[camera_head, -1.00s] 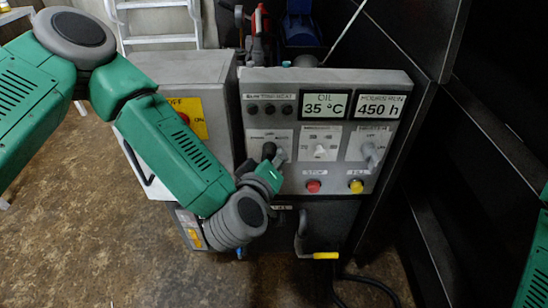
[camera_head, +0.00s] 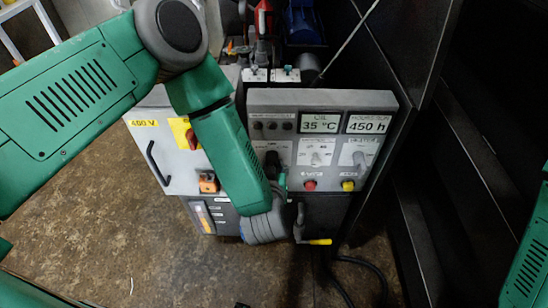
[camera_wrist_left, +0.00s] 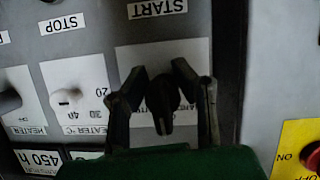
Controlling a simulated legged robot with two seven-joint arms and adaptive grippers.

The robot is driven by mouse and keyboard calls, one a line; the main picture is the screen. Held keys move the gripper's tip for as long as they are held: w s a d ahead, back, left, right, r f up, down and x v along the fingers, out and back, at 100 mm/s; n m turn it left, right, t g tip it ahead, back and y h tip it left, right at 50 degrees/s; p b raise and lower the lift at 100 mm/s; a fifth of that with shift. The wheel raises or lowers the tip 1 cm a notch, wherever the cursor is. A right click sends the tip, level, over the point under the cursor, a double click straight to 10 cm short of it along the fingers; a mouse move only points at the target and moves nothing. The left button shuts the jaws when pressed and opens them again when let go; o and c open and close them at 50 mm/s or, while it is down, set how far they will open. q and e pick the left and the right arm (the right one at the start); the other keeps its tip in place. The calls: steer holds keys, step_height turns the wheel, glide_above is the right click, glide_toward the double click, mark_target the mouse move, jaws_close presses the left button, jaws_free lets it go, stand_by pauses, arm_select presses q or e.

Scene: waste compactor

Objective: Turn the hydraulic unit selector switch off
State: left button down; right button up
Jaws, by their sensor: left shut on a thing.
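The selector switch is a black knob (camera_wrist_left: 162,104) on a white plate at the left of the grey control panel (camera_head: 375,98). My left gripper (camera_wrist_left: 160,78) has one dark finger on each side of this knob and is shut on it. The wrist view is upside down. In the head view my left gripper (camera_head: 273,163) reaches the panel from below, and its fingers and hand cover much of the plate. The plate's label is partly hidden, so the knob's setting cannot be read. My right gripper is not in view.
A temperature knob (camera_head: 317,158) and a grey heater switch (camera_head: 359,160) sit to the right. A red button (camera_head: 310,185) and a yellow button (camera_head: 348,186) are below them. Dark walls stand close on the right.

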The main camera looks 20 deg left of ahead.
arm_select(q)
steer(key=shift+w+r+m+y+p, duration=0.2)
steer(key=shift+r+m+y+p, duration=0.1)
steer(key=shift+p, duration=0.1)
steer(key=shift+f, duration=0.1)
steer(key=c, duration=1.6)
jaws_free()
steer(key=shift+s, duration=0.1)
steer(key=shift+s, duration=0.1)
steer(key=v, duration=1.1)
steer(key=shift+s+d, duration=0.1)
steer(key=shift+s, duration=0.2)
